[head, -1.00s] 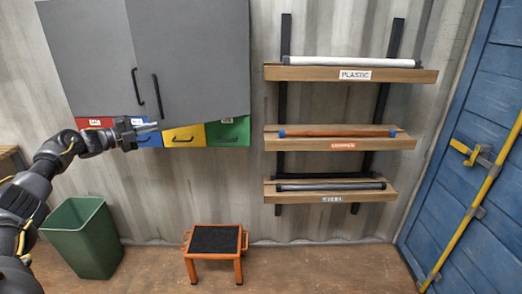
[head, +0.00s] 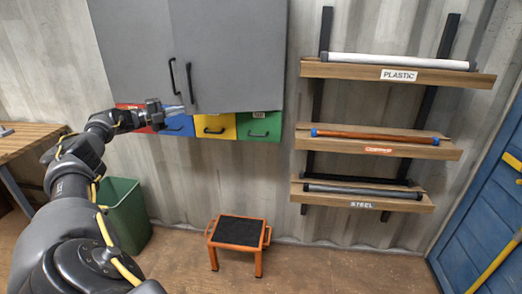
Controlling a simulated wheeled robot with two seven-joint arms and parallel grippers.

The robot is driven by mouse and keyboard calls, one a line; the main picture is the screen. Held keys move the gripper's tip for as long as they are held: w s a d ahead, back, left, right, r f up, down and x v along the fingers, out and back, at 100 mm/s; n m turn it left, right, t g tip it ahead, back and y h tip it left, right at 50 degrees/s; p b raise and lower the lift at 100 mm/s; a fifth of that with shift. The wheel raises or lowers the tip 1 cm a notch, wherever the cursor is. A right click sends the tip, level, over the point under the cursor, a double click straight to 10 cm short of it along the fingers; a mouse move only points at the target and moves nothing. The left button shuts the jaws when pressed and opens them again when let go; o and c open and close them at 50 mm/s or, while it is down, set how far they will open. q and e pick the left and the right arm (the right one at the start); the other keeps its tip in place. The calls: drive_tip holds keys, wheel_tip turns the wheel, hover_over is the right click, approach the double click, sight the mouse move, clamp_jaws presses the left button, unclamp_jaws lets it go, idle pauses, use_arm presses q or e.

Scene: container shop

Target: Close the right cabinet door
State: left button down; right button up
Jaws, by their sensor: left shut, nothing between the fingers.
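A grey cabinet hangs on the wall at the upper left. Its right door (head: 235,55) has a black handle on its left edge, and its bottom edge sits slightly lower in the picture than the left door's (head: 130,50). The right door seems to stand slightly proud of the left; I cannot tell how far it is open. My left gripper (head: 178,110) is shut and empty, below the door handles and in front of the drawer tops. I cannot tell whether it touches the door. My right gripper is out of view.
Red, blue, yellow (head: 214,127) and green (head: 260,126) drawers sit under the doors. A green bin (head: 124,215) and an orange step stool (head: 238,232) stand on the floor. Wall shelves (head: 398,73) hold pipes at the right. A wooden table (head: 30,138) stands at the left.

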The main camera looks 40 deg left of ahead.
use_arm(q)
drive_tip(key=b+v, duration=0.8)
drive_tip(key=v, duration=0.2)
drive_tip(key=shift+s, duration=0.35)
